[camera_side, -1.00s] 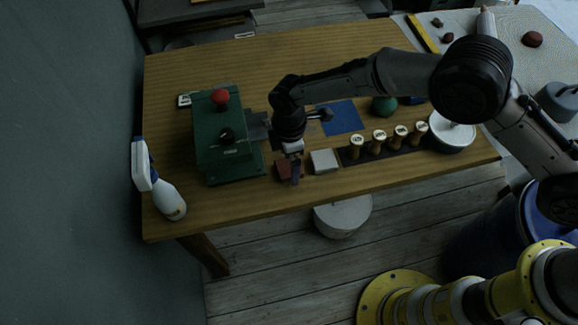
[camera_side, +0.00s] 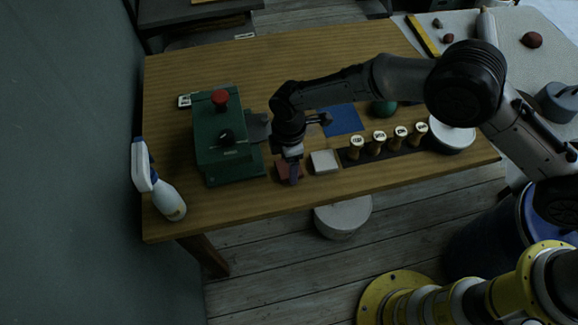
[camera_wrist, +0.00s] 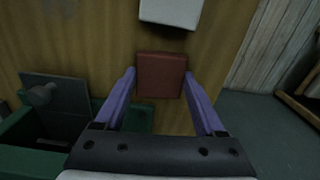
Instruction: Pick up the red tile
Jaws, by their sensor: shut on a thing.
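The red tile (camera_side: 282,171) is a flat dull-red square near the front edge of the wooden table, just right of the green machine. In the wrist view the red tile (camera_wrist: 161,75) lies between the two purple fingers. My gripper (camera_side: 291,173) points down over it. In the wrist view my gripper (camera_wrist: 160,78) is shut on the tile, one finger at each side edge. The tile appears at table level; I cannot tell any gap under it. In the side view the fingers hide part of it.
A white tile (camera_side: 324,161) lies close on the right. The green machine (camera_side: 222,140) with a red knob stands close on the left. Several wooden stamps (camera_side: 378,142) stand on a dark strip further right. A blue square (camera_side: 342,117) lies behind.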

